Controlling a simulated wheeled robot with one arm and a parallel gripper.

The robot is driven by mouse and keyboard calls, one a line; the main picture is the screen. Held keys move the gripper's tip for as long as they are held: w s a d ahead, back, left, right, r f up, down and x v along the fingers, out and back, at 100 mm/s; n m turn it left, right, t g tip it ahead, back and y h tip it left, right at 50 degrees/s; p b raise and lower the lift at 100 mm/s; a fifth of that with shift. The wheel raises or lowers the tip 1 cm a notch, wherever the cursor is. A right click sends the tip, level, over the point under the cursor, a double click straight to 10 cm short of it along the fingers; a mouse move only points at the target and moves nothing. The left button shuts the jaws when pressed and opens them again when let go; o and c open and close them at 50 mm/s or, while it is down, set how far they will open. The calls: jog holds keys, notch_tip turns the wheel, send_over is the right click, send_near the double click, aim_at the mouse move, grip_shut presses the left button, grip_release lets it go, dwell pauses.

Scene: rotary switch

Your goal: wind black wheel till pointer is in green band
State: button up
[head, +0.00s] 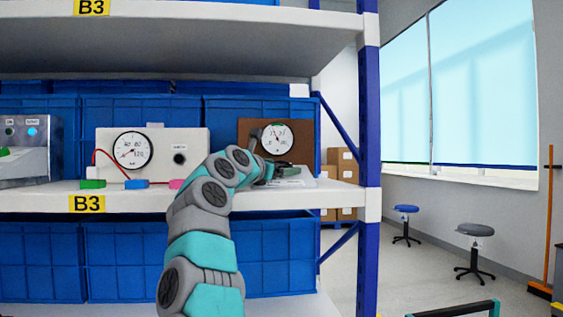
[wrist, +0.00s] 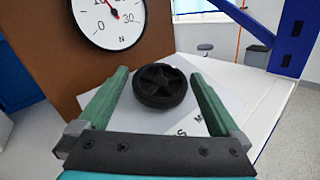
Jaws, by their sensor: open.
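The black wheel (wrist: 160,85), a spoked disc, lies on a pale plate in front of a brown panel (wrist: 40,85). My gripper (wrist: 160,74) is open, with one green finger on each side of the wheel and a visible gap to each. A round white dial (wrist: 125,30) marked N is on the panel; it also shows in the head view (head: 277,138). In the head view, my arm and gripper hide the wheel.
A white box (head: 183,140) with another dial (head: 132,150) and a dark knob stands left on the same shelf (head: 130,200). Blue crates fill the space behind and below. A blue rack post (head: 370,110) rises at the right. Two stools stand on the floor beyond.

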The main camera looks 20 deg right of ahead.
jog(key=shift+w+d, duration=0.25)
jog(key=shift+d, duration=0.1)
jog(key=c, duration=1.2)
